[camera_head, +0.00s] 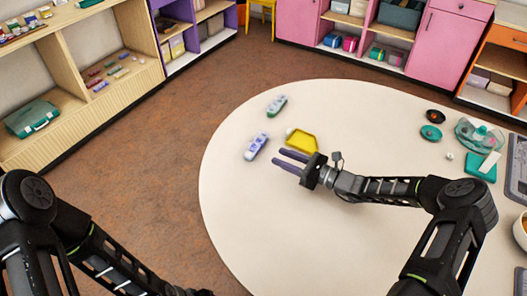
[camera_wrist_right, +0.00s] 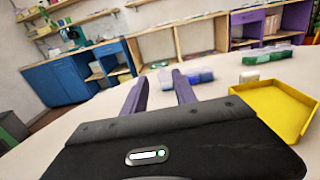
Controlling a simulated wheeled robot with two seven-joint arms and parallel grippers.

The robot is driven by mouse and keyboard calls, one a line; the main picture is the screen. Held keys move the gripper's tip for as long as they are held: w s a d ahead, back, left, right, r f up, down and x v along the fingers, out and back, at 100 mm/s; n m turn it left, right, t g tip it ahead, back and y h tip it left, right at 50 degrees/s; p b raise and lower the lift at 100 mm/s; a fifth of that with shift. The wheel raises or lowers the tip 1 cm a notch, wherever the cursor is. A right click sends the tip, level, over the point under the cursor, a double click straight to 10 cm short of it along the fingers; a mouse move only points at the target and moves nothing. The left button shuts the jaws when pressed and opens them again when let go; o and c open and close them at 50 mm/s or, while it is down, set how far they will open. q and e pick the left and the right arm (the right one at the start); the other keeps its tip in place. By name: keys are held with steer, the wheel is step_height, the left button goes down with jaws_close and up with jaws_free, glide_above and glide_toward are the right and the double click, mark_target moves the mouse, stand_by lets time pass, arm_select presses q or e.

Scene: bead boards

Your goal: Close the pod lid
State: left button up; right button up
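A small lavender-blue pod box (camera_head: 257,146) with a row of compartments lies on the table's left part; in the right wrist view this pod box (camera_wrist_right: 204,75) shows beyond my finger tips. A similar green pod box (camera_head: 276,105) lies farther back and also shows in the right wrist view (camera_wrist_right: 268,55). The frames are too coarse to tell whether any lid stands up or is down. My right gripper (camera_head: 277,156) is open and empty, its purple fingers apart and pointing toward the lavender-blue pod box, short of it. My left arm shows at the lower left, its gripper out of view.
A yellow tray (camera_head: 302,139) lies just behind my right fingers and at the right of the wrist view (camera_wrist_right: 266,105). Dark and teal dishes (camera_head: 431,132), a clear bowl (camera_head: 470,134) and a teal box (camera_head: 480,167) stand at the right. The table's front (camera_head: 270,235) is clear.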

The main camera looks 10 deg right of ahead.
steer(key=shift+w+d+f, duration=0.1)
steer(key=shift+w+f, duration=0.15)
steer(key=shift+f, duration=0.2)
steer(key=shift+s+r, duration=0.1)
steer(key=b+x, duration=0.2)
steer(key=x, duration=0.4)
steer(key=shift+w+a, duration=0.2)
steer(key=shift+a, duration=0.05)
steer(key=shift+w+a+b, duration=0.3)
steer(key=shift+w+a, duration=0.15)
jaws_close()
